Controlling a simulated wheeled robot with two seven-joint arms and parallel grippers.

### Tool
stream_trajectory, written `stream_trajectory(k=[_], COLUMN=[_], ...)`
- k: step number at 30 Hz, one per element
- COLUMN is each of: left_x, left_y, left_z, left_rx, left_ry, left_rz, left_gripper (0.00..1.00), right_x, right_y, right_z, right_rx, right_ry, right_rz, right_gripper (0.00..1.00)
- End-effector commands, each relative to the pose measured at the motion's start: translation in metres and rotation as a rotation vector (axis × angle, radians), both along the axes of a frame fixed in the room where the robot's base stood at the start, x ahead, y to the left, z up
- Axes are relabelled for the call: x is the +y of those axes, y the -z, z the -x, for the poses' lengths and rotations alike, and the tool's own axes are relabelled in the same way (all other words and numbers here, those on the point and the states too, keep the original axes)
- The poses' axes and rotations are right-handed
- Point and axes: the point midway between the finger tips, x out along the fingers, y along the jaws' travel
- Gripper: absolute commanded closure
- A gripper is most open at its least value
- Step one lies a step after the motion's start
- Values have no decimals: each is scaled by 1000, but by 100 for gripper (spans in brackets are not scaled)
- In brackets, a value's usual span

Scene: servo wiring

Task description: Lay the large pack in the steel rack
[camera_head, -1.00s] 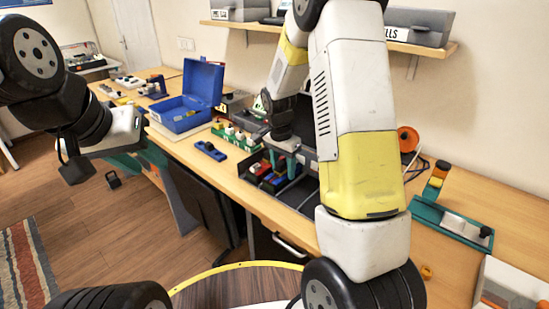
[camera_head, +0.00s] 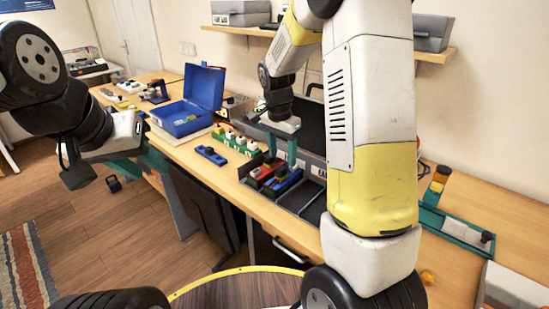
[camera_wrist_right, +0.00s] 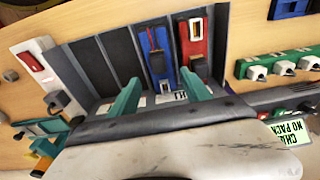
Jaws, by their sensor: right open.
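The dark steel rack (camera_head: 312,198) stands on the bench with several long compartments; it fills the upper middle of the right wrist view (camera_wrist_right: 91,66). A red pack (camera_head: 260,173) and a blue pack (camera_head: 287,182) lie side by side in its left compartments; the wrist view shows the blue pack (camera_wrist_right: 157,45) and red pack (camera_wrist_right: 193,42). I cannot tell which is the large one. My right gripper (camera_head: 282,151) is open and empty above the rack, its teal fingers (camera_wrist_right: 160,96) apart. My left gripper (camera_head: 100,158) hangs off to the left, clear of the packs; its fingers are unclear.
A green strip with white plugs (camera_head: 236,142) and a small blue holder (camera_head: 210,155) lie left of the rack. An open blue case (camera_head: 182,118) stands behind them. A teal fixture (camera_head: 455,227) is at right. A shelf (camera_head: 435,56) hangs above.

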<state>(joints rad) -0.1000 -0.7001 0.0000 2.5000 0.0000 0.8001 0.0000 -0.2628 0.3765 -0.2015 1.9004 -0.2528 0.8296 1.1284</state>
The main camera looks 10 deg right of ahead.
Motion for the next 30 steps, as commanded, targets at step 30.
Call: stream_trajectory(k=[30], left_x=[0], left_y=[0], left_z=[0], left_rx=[0], left_ry=[0], left_rz=[0], left_gripper=[64], right_x=[10], right_y=[-158], right_z=[204], right_rx=[-406], right_ry=[-790], right_rz=[-45], right_gripper=[44])
